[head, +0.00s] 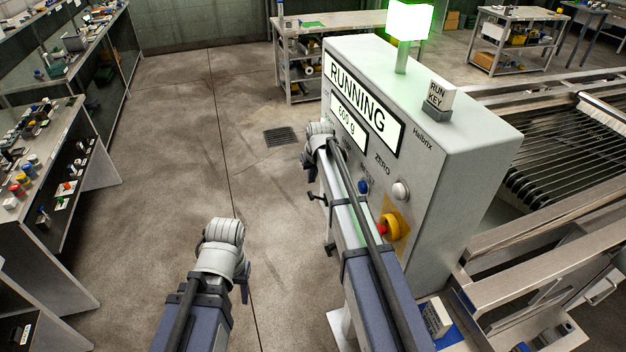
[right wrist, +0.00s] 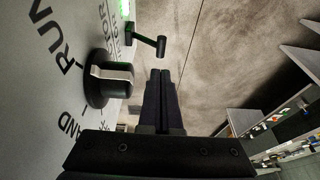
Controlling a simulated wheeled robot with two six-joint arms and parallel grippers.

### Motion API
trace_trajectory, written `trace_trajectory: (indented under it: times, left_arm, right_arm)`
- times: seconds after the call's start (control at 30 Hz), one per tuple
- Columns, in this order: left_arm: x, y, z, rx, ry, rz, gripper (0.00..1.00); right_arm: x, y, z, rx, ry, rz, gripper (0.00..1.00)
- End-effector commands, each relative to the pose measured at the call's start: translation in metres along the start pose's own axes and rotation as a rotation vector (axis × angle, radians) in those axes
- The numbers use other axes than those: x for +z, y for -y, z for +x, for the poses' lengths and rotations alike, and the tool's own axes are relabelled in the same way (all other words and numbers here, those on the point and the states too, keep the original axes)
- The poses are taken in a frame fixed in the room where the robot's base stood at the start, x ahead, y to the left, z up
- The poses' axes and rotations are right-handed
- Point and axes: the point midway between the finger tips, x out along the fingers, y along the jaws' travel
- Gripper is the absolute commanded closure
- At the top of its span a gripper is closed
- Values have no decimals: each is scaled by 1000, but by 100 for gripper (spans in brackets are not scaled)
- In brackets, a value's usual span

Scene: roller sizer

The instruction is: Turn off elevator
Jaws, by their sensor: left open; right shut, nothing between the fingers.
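The grey control cabinet (head: 455,150) stands right of centre in the head view, its display (head: 357,103) reading RUNNING. In the right wrist view, a black rotary knob with a silver bar (right wrist: 112,78) sits on the panel beside lettering including RUN and HAND. A small black lever (right wrist: 150,44) sticks out above it, near lettering partly readable as "TOR". My right gripper (right wrist: 163,88) is shut and empty, just right of the knob and below the lever, with no clear contact. My left gripper (head: 243,282) is open, low over the floor, away from the cabinet.
A red stop button on a yellow collar (head: 391,227), a white button (head: 400,190) and a blue button (head: 363,186) are on the panel. A lit green-white beacon (head: 409,22) and RUN KEY block (head: 440,96) are on top. The floor (head: 170,170) to the left is clear.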

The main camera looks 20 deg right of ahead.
Motion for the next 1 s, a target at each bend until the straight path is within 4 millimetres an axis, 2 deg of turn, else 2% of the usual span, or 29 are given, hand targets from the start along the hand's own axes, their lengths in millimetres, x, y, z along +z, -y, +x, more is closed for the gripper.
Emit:
trace_trajectory:
  times: [0.03,0.1,0.33,1.0]
  left_arm:
    - [-1,-2,15,0,0,0,50]
    - [-2,-2,25,0,0,-1,50]
    - [-3,-5,51,0,0,-1,50]
    - [-3,-6,57,0,0,-1,50]
  right_arm:
    - [1,0,16,0,0,0,100]
    - [1,0,26,0,0,0,100]
    - [10,1,50,0,0,0,100]
    - [12,5,57,29,1,-10,100]
